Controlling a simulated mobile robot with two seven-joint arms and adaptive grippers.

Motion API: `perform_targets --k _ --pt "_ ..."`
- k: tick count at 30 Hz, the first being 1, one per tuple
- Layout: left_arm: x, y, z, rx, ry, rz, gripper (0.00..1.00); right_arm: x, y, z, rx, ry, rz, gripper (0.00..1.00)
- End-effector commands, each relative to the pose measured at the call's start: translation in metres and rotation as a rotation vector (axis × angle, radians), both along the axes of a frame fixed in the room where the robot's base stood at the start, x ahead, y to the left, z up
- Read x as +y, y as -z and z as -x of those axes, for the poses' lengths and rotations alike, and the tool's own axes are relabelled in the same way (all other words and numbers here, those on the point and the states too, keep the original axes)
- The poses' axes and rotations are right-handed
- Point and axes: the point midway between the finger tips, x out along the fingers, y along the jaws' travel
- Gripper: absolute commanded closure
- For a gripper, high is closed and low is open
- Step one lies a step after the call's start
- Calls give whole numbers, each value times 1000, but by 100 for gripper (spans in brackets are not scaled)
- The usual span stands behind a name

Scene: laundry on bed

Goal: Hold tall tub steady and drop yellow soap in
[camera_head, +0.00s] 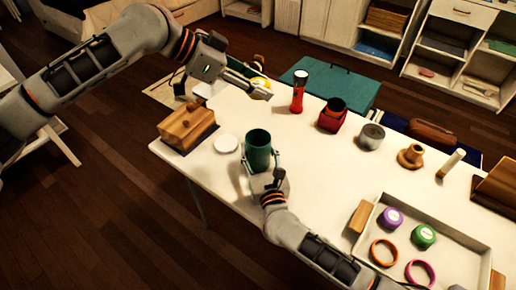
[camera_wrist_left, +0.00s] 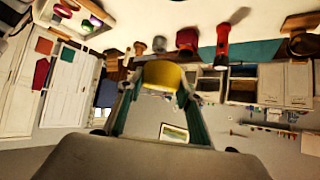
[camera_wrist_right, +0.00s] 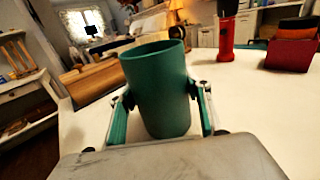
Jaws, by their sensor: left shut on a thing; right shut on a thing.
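The tall green tub (camera_head: 258,148) stands upright on the white table. My right gripper (camera_head: 264,172) is shut on it from the near side. In the right wrist view the tub (camera_wrist_right: 160,92) sits between the two fingers, its rim facing up; its inside bottom is hidden. The yellow soap (camera_head: 260,82) is in my left gripper (camera_head: 258,90), above the far edge of the table, behind the tub and apart from it. In the left wrist view the soap (camera_wrist_left: 165,76) is between the fingertips, and my left gripper is shut on it.
A wooden box (camera_head: 187,126) and a white disc (camera_head: 226,143) lie left of the tub. A red flashlight (camera_head: 298,92), red container (camera_head: 332,115) and grey tin (camera_head: 371,136) stand to the right. A tray (camera_head: 463,240) with rings and round pieces is at the lower right.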

Motion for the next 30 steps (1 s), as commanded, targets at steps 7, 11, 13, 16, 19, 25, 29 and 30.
perform_targets --k 7,11,13,16,19,25,29,30 --pt "0 16 0 1 0 0 87 0 0 0 0 0 0 73" --pt "0 25 0 2 0 0 87 0 0 0 0 0 0 73" --pt "0 29 0 2 0 0 87 0 0 0 0 0 0 73" --pt "0 35 0 1 0 0 87 0 0 0 0 0 0 73" --pt "0 42 0 4 0 1 87 0 0 0 0 0 0 73" --pt "0 54 0 2 0 -1 87 0 0 0 0 0 0 73" --pt "0 62 0 2 0 0 87 0 0 0 0 0 0 73" --pt "0 65 0 2 0 1 87 0 0 0 0 0 0 73"
